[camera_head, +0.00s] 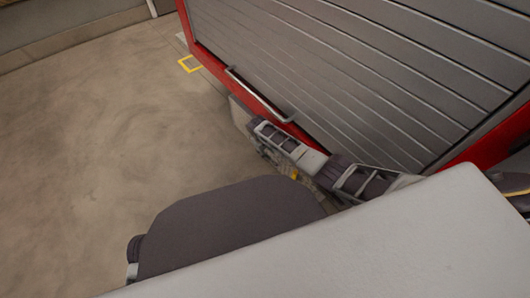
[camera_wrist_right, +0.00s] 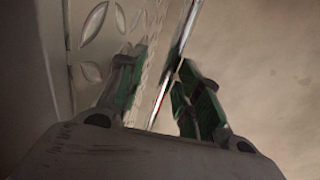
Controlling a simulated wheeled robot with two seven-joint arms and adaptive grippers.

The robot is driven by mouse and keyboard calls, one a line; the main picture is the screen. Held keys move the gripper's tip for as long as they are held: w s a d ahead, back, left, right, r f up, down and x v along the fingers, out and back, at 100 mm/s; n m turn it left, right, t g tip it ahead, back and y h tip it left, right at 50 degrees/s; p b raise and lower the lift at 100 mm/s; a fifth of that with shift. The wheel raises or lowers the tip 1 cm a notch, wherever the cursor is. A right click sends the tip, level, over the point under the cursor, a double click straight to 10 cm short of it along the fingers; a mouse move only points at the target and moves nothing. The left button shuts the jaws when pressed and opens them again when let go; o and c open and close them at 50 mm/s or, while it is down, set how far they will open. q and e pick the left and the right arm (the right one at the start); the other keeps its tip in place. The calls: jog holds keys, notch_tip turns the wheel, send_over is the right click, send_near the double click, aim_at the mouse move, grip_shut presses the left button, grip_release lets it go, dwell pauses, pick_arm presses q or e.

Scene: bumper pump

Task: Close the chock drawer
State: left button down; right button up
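The chock drawer seems to be the pale grey panel (camera_head: 239,112) low beside the red sill in the head view, mostly hidden by my right arm. In the right wrist view, a light panel with raised tread-plate pattern (camera_wrist_right: 95,45) and a thin bright edge lies just past the fingers. My right gripper (camera_wrist_right: 163,85) has its green-padded fingers apart, one in front of the patterned panel and one beyond its edge. I cannot tell if either finger touches it. How far the drawer stands out is unclear. My left gripper is out of view.
A red vehicle body with a grey slatted shutter (camera_head: 350,70) fills the upper right. A metal bar handle (camera_head: 260,95) runs along its lower edge.

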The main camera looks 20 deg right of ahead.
jog(key=shift+a, duration=0.15)
jog(key=shift+r, duration=0.15)
jog(key=shift+a+r, duration=0.15)
jog(key=shift+r, duration=0.35)
jog(key=v, duration=1)
jog(key=shift+r, duration=0.35)
jog(key=shift+s, duration=0.1)
dwell(0.4)
